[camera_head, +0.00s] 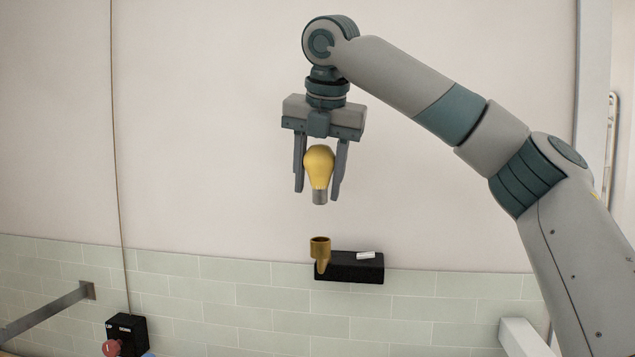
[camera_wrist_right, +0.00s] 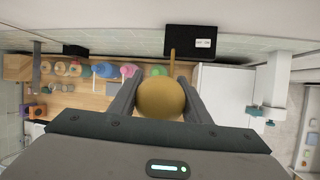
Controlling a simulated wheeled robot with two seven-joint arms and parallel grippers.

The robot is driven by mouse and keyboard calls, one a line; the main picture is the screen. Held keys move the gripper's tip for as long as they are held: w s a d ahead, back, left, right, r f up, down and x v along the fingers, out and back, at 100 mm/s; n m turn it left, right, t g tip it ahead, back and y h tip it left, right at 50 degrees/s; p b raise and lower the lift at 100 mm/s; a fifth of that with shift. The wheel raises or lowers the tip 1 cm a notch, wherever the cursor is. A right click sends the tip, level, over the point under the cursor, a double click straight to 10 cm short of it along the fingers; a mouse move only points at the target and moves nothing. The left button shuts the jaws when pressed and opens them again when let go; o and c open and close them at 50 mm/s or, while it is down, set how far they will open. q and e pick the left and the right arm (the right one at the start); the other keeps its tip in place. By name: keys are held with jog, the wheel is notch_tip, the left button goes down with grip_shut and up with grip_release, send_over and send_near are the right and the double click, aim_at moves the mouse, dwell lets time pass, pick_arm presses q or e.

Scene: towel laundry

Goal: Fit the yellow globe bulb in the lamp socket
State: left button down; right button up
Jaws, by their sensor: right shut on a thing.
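The yellow globe bulb (camera_head: 319,167) is held between the fingers of my right gripper (camera_head: 319,185), with its metal base pointing down. In the right wrist view the bulb (camera_wrist_right: 161,98) sits between the two fingers of the right gripper (camera_wrist_right: 162,92). The brass lamp socket (camera_head: 320,252) is on a black wall box, directly below the bulb in the head view, with a clear gap between them. My left gripper is not in view.
The black wall box (camera_head: 350,267) carries a small white label. A black box with a red button (camera_head: 125,335) and a metal bar (camera_head: 50,312) are at lower left. In the right wrist view a wooden counter (camera_wrist_right: 90,103) holds several colored items. The wall around the bulb is clear.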

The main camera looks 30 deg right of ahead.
jog(key=shift+w+d+f, duration=0.1)
jog(key=shift+d+f, duration=0.1)
jog(key=shift+f, duration=0.25)
jog(key=shift+a+f, duration=0.1)
jog(key=shift+f, duration=2.5)
jog(key=shift+f, duration=1.3)
dwell(1.5)
jog(key=o, duration=1.1)
jog(key=shift+o, duration=0.2)
jog(key=shift+r, duration=0.1)
